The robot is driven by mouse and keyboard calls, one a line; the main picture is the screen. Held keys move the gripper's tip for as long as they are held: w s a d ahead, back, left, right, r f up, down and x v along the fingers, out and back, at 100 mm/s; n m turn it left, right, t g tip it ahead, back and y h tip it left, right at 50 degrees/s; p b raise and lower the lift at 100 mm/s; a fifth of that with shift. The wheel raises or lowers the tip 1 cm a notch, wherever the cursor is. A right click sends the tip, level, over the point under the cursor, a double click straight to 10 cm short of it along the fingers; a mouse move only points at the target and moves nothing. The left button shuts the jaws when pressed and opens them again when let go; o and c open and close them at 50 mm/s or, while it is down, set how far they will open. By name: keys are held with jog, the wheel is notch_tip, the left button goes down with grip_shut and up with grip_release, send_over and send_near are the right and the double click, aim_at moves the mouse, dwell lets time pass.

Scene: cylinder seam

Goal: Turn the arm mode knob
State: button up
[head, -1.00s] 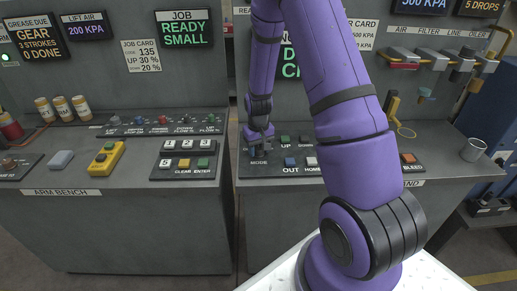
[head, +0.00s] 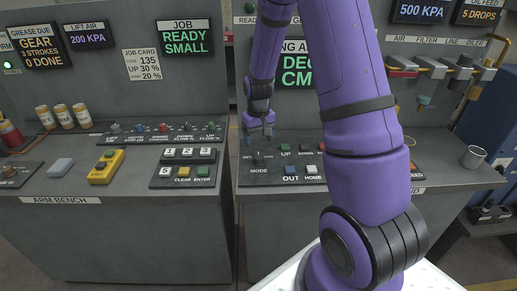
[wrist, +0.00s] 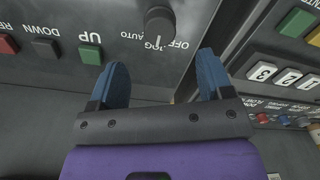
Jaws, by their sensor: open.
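The arm mode knob is a round black knob (wrist: 158,22) on the dark panel in the wrist view, with OFF, JOG and AUTO printed around it. Its white pointer line points at JOG. In the head view the small dark knob (head: 258,158) sits above the MODE label. My gripper (wrist: 162,66) is open, its two blue fingers spread wide and empty. The knob shows beyond the gap between the fingertips, apart from them. In the head view my gripper (head: 260,139) is above the knob.
Beside the knob are a green UP button (wrist: 91,53), a DOWN button (wrist: 45,49) and a red button (wrist: 7,44). A keypad (head: 184,167) stands on the left bench across a gap. Screens hang on the wall behind. A metal cup (head: 473,157) stands at right.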

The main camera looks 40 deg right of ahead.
jog(key=shift+r, duration=1.35)
notch_tip(320, 180, up, 11)
jog(key=t, duration=0.1)
send_over(258, 155)
jog(key=s+a, duration=0.4)
jog(key=s+a+r+n+t, duration=0.1)
jog(key=s+a+r+t, duration=0.1)
jog(key=s+a+r, duration=0.35)
jog(key=s+a+r+t, duration=0.1)
jog(key=s+r, duration=0.4)
jog(key=s, duration=0.3)
jog(key=s+a+r+n+t, duration=0.1)
jog(key=s+a+r, duration=0.1)
jog(key=s+r, duration=0.3)
jog(key=s, duration=0.4)
jog(key=shift+s+a, duration=0.15)
jog(key=shift+a, duration=0.15)
